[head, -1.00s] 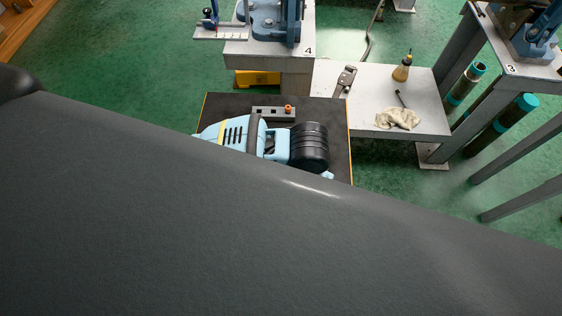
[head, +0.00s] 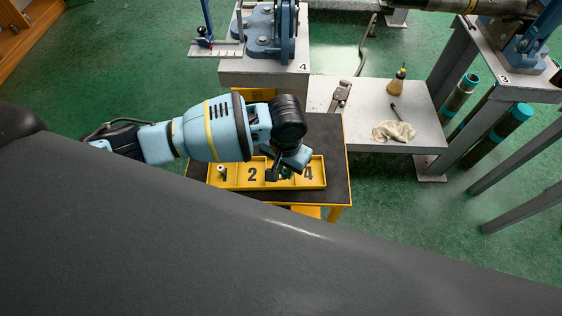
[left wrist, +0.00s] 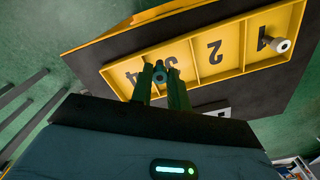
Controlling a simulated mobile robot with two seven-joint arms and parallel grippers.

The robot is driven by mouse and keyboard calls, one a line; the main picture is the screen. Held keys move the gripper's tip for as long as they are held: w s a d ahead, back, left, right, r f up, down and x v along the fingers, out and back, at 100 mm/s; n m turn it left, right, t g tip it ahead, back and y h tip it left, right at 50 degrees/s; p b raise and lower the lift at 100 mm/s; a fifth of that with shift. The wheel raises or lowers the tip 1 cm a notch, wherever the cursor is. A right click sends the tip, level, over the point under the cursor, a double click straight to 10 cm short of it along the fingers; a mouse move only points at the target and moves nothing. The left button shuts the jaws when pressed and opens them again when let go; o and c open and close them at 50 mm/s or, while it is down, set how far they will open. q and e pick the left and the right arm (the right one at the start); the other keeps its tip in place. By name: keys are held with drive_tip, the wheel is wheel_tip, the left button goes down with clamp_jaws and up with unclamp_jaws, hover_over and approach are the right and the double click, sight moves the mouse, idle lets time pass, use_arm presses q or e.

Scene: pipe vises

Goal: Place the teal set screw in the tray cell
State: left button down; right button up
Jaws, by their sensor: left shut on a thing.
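The yellow tray (head: 226,187) lies on a dark-topped stand and has a row of numbered cells; it also shows in the left wrist view (left wrist: 245,68). My left gripper (head: 279,174) points down over the tray around the third cell, between the 2 and the 4. In the left wrist view its fingers (left wrist: 160,78) are shut on the teal set screw (left wrist: 159,70), seen nearly end-on. I cannot tell whether the screw touches the cell floor. A pale, dark-centred piece (left wrist: 281,45) stands in cell 1. My right gripper is not in view.
The dark stand top (head: 335,150) has bare room right of the tray. A vise (head: 270,30) stands on the table marked 4.

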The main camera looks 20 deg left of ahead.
use_arm(q)
drive_tip(key=shift+w+a+f, duration=0.1)
drive_tip(key=shift+w+a, duration=0.4)
drive_tip(key=shift+w, duration=0.2)
drive_tip(key=shift+w+a+f, duration=0.1)
drive_tip(key=shift+w+a, duration=0.35)
drive_tip(key=shift+w, duration=0.2)
wheel_tip(320, 180, down, 3)
drive_tip(key=shift+w+a+f+b, duration=0.1)
drive_tip(key=shift+w+a+b, duration=0.05)
drive_tip(key=shift+b, duration=0.25)
drive_tip(key=shift+f, duration=0.1)
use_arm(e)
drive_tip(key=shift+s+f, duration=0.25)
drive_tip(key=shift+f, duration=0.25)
use_arm(q)
drive_tip(key=shift+f, duration=0.1)
drive_tip(key=c, duration=1.3)
unclamp_jaws()
drive_tip(key=shift+c, duration=0.2)
wheel_tip(320, 180, up, 12)
drive_tip(key=p, duration=0.2)
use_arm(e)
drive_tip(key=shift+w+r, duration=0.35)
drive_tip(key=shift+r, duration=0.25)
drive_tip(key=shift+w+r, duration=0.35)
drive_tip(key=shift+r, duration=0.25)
